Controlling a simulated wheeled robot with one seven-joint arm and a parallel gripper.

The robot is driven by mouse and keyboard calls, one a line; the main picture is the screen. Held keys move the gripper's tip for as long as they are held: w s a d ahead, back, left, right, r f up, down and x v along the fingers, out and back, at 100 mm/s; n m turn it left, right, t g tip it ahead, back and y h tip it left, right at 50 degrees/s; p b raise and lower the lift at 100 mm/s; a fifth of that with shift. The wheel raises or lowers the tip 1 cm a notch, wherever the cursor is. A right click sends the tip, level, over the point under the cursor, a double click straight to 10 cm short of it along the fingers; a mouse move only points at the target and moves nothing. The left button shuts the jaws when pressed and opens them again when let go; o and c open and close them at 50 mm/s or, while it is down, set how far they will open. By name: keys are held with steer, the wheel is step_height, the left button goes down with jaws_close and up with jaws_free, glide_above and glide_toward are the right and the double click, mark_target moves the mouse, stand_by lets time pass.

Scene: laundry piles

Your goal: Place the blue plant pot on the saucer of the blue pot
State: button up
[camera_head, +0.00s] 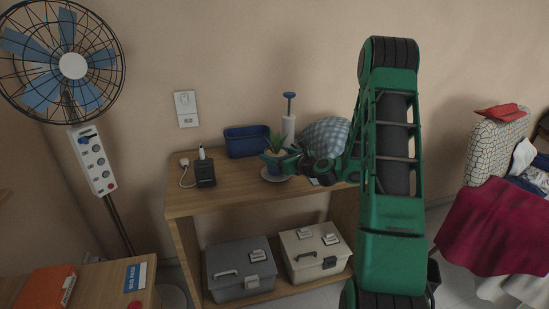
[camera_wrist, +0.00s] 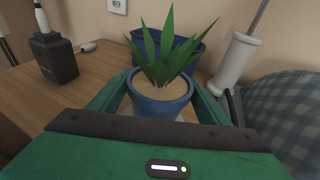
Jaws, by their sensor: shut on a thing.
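The blue plant pot (camera_head: 273,167), with a spiky green plant, is at the middle of the wooden table; it also shows in the wrist view (camera_wrist: 160,92). My gripper (camera_head: 281,163) is shut on the pot, with its fingers (camera_wrist: 158,100) on either side of it. The pot is upright. The pale saucer (camera_head: 284,178) shows directly under the pot, which hides most of it. I cannot tell whether the pot's base touches the saucer or hangs slightly above it.
A blue bin (camera_head: 240,147) stands behind the pot. A dark charger (camera_head: 205,174) is left. Bare tabletop (camera_head: 220,200) lies in front. Two toolboxes (camera_head: 240,270) sit on the shelf below.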

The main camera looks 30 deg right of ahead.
steer(key=shift+f, duration=0.25)
steer(key=shift+f, duration=0.25)
steer(key=o, duration=1.3)
steer(key=shift+o, duration=0.2)
